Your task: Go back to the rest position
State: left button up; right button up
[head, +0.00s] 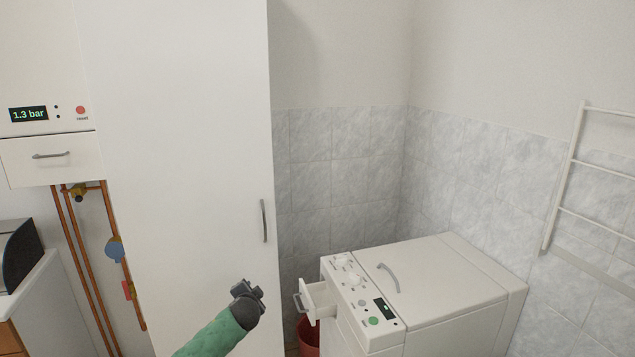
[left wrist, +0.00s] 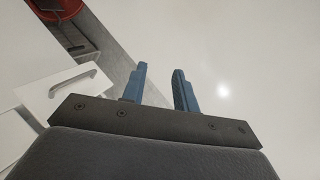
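My left arm, in a green sleeve, comes in from the bottom of the head view. Its dark gripper (head: 248,289) is in front of the tall white cabinet (head: 180,180), to the left of the washing machine's pulled-out drawer (head: 317,298). In the left wrist view the two blue fingers of the left gripper (left wrist: 160,70) stand apart with nothing between them. The drawer (left wrist: 62,88) with its grey handle shows left of the fingers there, apart from them. My right gripper is in neither view.
The white washing machine (head: 440,285) stands against the tiled wall at the right. A red bucket (head: 308,335) is on the floor between it and the cabinet. A boiler (head: 40,90) with copper pipes is at the left, and a white towel rack (head: 566,185) is at the right.

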pick_arm(q)
jog(key=s+d+f+n+g, duration=0.1)
jog(key=s+f+g, duration=0.3)
jog(key=s+f, duration=0.8)
jog(key=s+d+f+n+g+h, duration=0.1)
jog(key=s+f+n+g, duration=0.3)
jog(key=s+f, duration=0.9)
jog(key=s+d+f+n+g+h, duration=0.1)
jog(key=s+f, duration=1.2)
jog(key=s, duration=2.3)
jog(key=d+n+g, duration=0.1)
jog(key=n+g, duration=0.1)
jog(key=g, duration=0.1)
jog(key=shift+s+d+f, duration=0.15)
jog(key=shift+d+f, duration=0.05)
jog(key=shift+d, duration=0.15)
